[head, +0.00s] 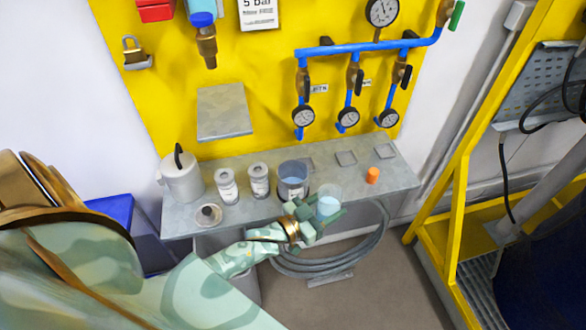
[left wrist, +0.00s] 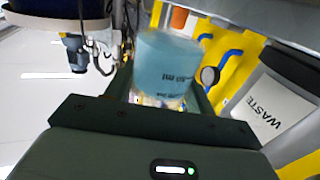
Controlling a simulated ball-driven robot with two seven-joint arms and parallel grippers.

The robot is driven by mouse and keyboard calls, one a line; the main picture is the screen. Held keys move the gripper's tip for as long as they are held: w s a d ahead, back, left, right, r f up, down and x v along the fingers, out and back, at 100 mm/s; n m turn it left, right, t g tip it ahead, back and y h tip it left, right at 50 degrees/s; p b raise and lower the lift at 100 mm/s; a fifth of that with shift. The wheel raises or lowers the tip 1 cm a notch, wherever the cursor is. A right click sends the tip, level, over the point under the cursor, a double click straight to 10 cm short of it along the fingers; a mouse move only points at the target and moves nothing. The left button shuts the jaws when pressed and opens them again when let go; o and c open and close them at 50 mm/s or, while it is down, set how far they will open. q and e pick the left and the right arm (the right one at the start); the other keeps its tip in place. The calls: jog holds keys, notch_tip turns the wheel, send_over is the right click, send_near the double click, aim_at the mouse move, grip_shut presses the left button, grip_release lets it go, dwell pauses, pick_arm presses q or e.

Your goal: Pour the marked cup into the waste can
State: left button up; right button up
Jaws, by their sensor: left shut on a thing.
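The marked cup (head: 328,203) is clear, with pale blue liquid inside. In the left wrist view the cup (left wrist: 166,68) has dark markings ending in "ml". My left gripper (head: 318,214) is shut on the cup and holds it near the front edge of the grey shelf. The cup looks about upright in the head view. In the left wrist view the waste can (left wrist: 277,98) shows a white WASTE label. My right gripper is not in view.
On the shelf (head: 400,178) stand a grey lidded pot (head: 182,181), two white labelled jars (head: 227,187) (head: 259,182), a small round dish (head: 208,215) and an orange piece (head: 373,175). Blue pipes with gauges (head: 348,117) are on the yellow panel behind. A yellow frame (head: 458,190) stands right.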

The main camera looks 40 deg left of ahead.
aim_at(322, 190)
pick_arm(q)
jog(key=shift+a, duration=0.1)
jog(key=shift+a, duration=0.1)
dwell(0.3)
jog(key=shift+a+r+n, duration=0.3)
jog(key=shift+a+n, duration=0.1)
jog(key=shift+n, duration=0.6)
jog(key=r+n+p, duration=0.1)
jog(key=r, duration=0.1)
jog(key=a+r+n+p, duration=0.1)
jog(key=r, duration=0.1)
jog(key=shift+w+t, duration=0.1)
jog(key=shift+t, duration=0.3)
jog(key=r+n+p, duration=0.1)
jog(key=a+r+n, duration=0.1)
jog(key=r+n, duration=0.1)
jog(key=a+r+n+t+p, duration=0.1)
jog(key=shift+w+a+r+n+p, duration=0.1)
jog(key=shift+w+r+n+p, duration=0.1)
jog(key=shift+r+n+p, duration=0.15)
jog(key=shift+r+n, duration=0.25)
jog(key=shift+n, duration=0.3)
jog(key=shift+f+n+t+y+b, duration=0.15)
jog(key=shift+f+n+y+b, duration=0.1)
jog(key=shift+n, duration=0.25)
jog(key=shift+f+n+t+y+b, duration=0.15)
jog(key=shift+n+b, duration=0.1)
jog(key=shift+n, duration=0.25)
